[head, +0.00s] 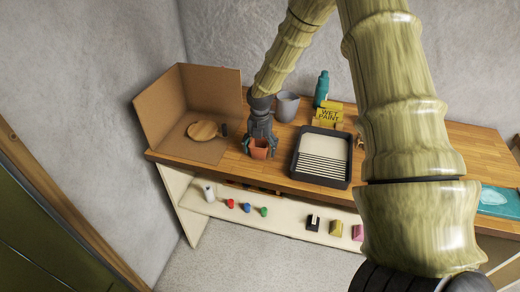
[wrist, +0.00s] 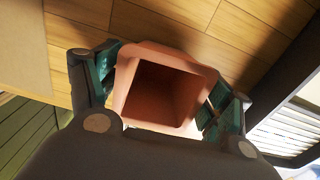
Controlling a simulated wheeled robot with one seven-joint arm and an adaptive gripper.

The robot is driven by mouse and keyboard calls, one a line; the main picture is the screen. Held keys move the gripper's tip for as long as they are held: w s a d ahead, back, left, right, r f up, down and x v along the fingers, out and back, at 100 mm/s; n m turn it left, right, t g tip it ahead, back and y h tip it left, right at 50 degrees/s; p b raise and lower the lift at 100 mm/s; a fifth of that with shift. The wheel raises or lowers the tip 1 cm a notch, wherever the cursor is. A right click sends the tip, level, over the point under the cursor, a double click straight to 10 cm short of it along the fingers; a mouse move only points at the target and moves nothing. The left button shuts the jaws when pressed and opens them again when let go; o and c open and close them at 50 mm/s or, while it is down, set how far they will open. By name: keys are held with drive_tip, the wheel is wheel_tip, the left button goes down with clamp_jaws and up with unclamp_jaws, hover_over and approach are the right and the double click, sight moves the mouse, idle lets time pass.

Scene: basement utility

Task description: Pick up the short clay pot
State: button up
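The short clay pot (head: 259,153) is terracotta orange with a squarish open mouth. It is at the front edge of the wooden worktop, below my gripper (head: 260,140). In the wrist view the pot (wrist: 125,85) sits between the two fingers of my gripper (wrist: 162,92), with its mouth facing the camera and empty. The green finger pads press against opposite sides of the pot. I cannot tell whether its base touches the worktop.
A black paint tray (head: 295,165) lies close to the right of the pot. A cardboard screen (head: 165,110) with a round wooden board (head: 202,130) is on the left. A grey pail (head: 287,106), a teal bottle (head: 321,90) and a yellow sign (head: 328,115) stand behind. A lower shelf (head: 285,222) holds small items.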

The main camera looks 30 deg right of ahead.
drive_tip(key=shift+w+f, duration=0.1)
drive_tip(key=shift+w, duration=0.05)
drive_tip(key=c, duration=1)
